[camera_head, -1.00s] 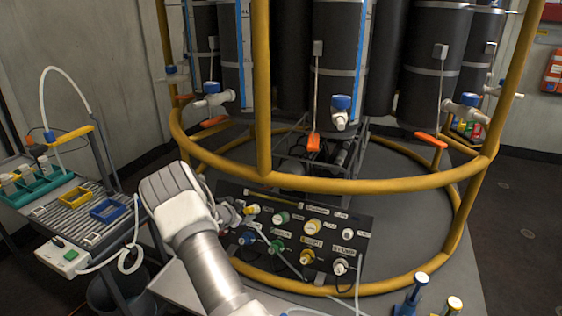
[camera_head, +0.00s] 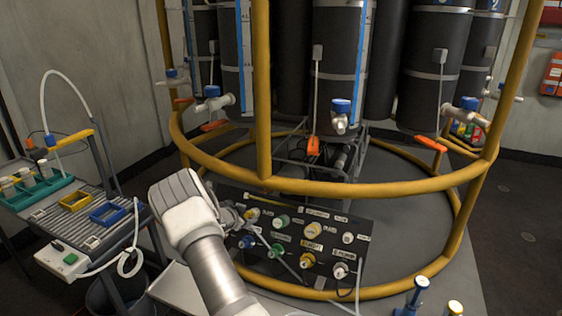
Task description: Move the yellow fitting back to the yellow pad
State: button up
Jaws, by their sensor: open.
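My gripper (camera_head: 236,216) is at the left end of a dark sloped connector panel (camera_head: 345,215), close to a small yellow-ringed fitting (camera_head: 252,215). My pale wrist hides much of the jaws, and I cannot tell whether they touch the fitting. A larger yellow fitting (camera_head: 313,230) and an amber one (camera_head: 307,260) are also on the panel. A yellow rectangular frame (camera_head: 75,201) lies on the cart at the left, beside a blue one (camera_head: 107,214).
A yellow tubular rail (camera_head: 350,187) curves above and behind the panel, around dark cylinders with valves. The slatted cart (camera_head: 60,222) holds a teal rack (camera_head: 35,193) and a hose.

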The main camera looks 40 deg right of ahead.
aim_at(246, 215)
dwell(0.8)
grip_shut()
dwell(1.4)
jog(key=shift+p+v, duration=1.35)
jog(key=shift+v, duration=1.65)
